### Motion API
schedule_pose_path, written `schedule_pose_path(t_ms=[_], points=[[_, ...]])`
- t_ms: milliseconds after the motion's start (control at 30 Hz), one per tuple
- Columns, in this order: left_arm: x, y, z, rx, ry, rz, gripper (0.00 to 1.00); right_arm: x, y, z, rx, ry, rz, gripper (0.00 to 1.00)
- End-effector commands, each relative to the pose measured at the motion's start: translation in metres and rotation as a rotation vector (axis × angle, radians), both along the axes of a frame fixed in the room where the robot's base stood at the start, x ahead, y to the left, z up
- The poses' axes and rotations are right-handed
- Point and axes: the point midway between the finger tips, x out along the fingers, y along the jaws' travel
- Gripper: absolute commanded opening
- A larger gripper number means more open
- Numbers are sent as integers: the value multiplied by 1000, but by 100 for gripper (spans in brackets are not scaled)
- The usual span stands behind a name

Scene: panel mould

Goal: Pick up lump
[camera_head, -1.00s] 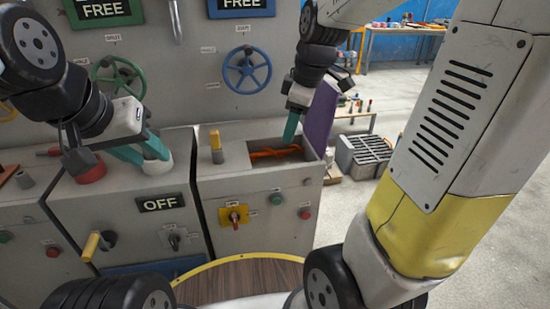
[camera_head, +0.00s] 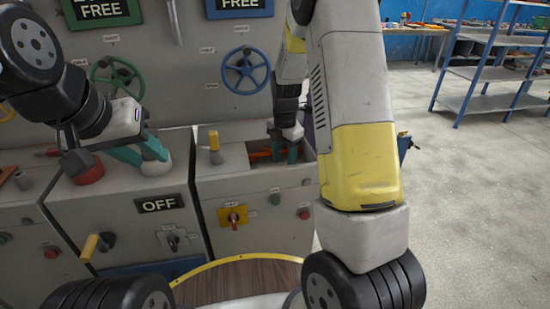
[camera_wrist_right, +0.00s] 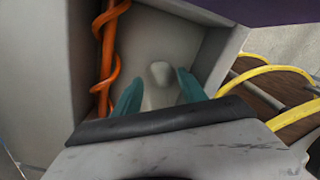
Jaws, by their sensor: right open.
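A pale grey lump (camera_wrist_right: 160,74) shows in the right wrist view, at the bottom of a grey bin, with a rounded top and a wider lower part. My right gripper (camera_wrist_right: 155,92) is open, with one teal finger on each side of the lump. I cannot tell whether the fingers touch it. In the head view my right gripper (camera_head: 285,152) reaches down into the open bin (camera_head: 225,168), and the lump is hidden there. My left gripper (camera_head: 140,153) is open at the left, its teal fingers by a white round fitting (camera_head: 157,168) on the panel.
An orange coiled rod (camera_wrist_right: 108,50) lies along the bin wall beside the right gripper. A yellow-topped lever (camera_head: 214,142) stands at the bin's left. The panel carries a blue valve wheel (camera_head: 245,69) and a green one (camera_head: 115,80). Open floor lies to the right.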

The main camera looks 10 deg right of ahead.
Motion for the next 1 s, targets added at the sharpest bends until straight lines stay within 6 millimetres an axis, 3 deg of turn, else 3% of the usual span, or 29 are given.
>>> schedule_pose_path(t_ms=[200, 467, 700, 1000], points=[[0, 0, 0, 0, 0, 0, 36, 0, 0, -27, -1, 2, 0, 49], [0, 0, 0, 0, 0, 0, 36, 0, 0, -28, 0, 0, 0, 49], [0, 0, 0, 0, 0, 0, 36, 0, 0, -28, 0, 0, 0, 2], [0, 0, 0, 0, 0, 0, 36, 1, 0, -25, 1, -2, -1, 0]])
